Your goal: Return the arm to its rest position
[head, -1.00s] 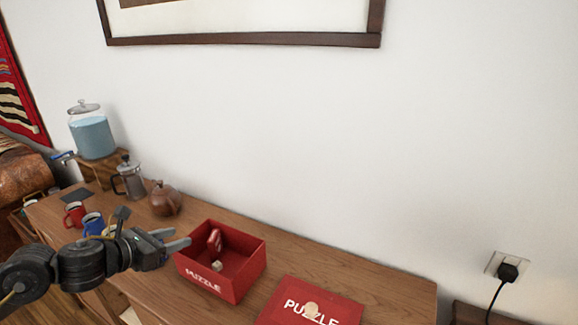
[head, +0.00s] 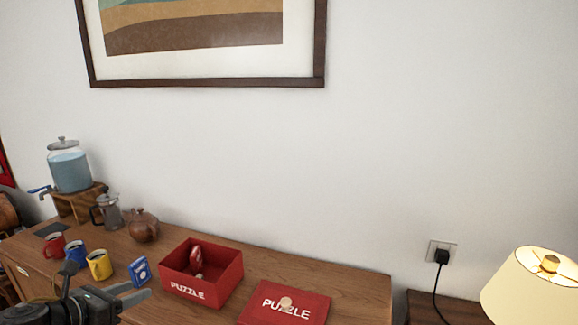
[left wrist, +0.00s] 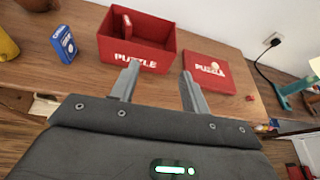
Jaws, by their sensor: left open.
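My left gripper (head: 132,294) is at the lower left of the head view, in front of the sideboard (head: 352,290). It also shows in the left wrist view (left wrist: 158,84), with its two fingers apart and nothing between them. Beyond the fingers, an open red puzzle box (head: 187,291) stands on the sideboard with a red piece and a small pale piece inside. Its red lid (head: 262,313) lies flat to the right, with a round pale thing on top. My right gripper is not in view.
Red (head: 54,246), blue (head: 75,254) and yellow (head: 100,265) mugs and a small blue box (head: 139,271) stand left of the puzzle box. Behind are a brown teapot (head: 144,226), a French press (head: 108,212) and a drink dispenser (head: 70,170). A lamp (head: 535,288) stands at right.

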